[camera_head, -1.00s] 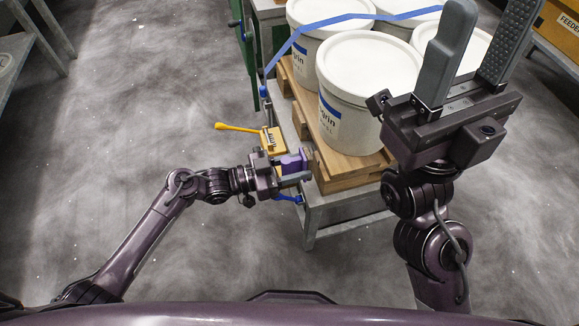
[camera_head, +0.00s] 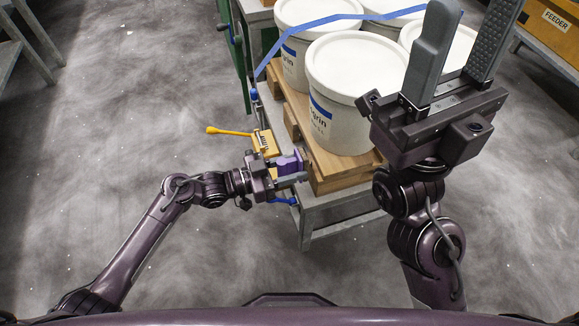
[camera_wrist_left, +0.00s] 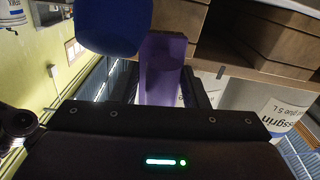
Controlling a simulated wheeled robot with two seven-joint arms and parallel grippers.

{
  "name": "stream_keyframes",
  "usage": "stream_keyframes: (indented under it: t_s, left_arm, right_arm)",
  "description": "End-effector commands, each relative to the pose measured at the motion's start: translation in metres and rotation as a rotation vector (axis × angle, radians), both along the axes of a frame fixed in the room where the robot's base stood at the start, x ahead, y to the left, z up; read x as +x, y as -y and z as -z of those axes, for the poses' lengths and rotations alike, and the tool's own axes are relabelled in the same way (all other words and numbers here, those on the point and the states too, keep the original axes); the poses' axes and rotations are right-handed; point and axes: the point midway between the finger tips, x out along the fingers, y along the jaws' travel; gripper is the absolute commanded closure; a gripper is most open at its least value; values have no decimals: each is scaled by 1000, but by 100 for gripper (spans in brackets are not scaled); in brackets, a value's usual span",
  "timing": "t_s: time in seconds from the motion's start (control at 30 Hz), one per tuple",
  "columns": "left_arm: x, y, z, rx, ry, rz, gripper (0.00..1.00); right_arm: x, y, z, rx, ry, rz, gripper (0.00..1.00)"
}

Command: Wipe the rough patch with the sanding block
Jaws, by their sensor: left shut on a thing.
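My left gripper (camera_head: 281,170) is shut on a purple sanding block (camera_head: 290,161), beside the near left corner of the wooden pallet (camera_head: 345,178). The block also shows in the left wrist view (camera_wrist_left: 160,70), upright between the dark fingers. Its working face is turned toward the pallet's wood; I cannot tell whether it touches. I cannot make out a distinct rough patch; the wood right by the block is partly hidden. My right gripper (camera_head: 468,45) is raised at the right, fingers up, apart and empty.
Several white pails (camera_head: 352,95) stand on the pallet, with a loose blue strap (camera_head: 305,27) across them. The pallet rests on a grey metal stand (camera_head: 325,218). A yellow tool with a long handle (camera_head: 264,142) sits by its left edge. The floor at left is open.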

Motion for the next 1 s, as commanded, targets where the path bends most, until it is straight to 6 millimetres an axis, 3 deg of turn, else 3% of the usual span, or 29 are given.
stream_keyframes:
  t_s: [0.7, 1.0]
  left_arm:
    - [5, 12, 0, 0, 1, 0, 78]
    - [26, 4, 2, 0, 3, 0, 78]
  right_arm:
    - [0, 0, 3, 0, 0, 0, 53]
    - [0, 0, 18, 0, 0, 0, 53]
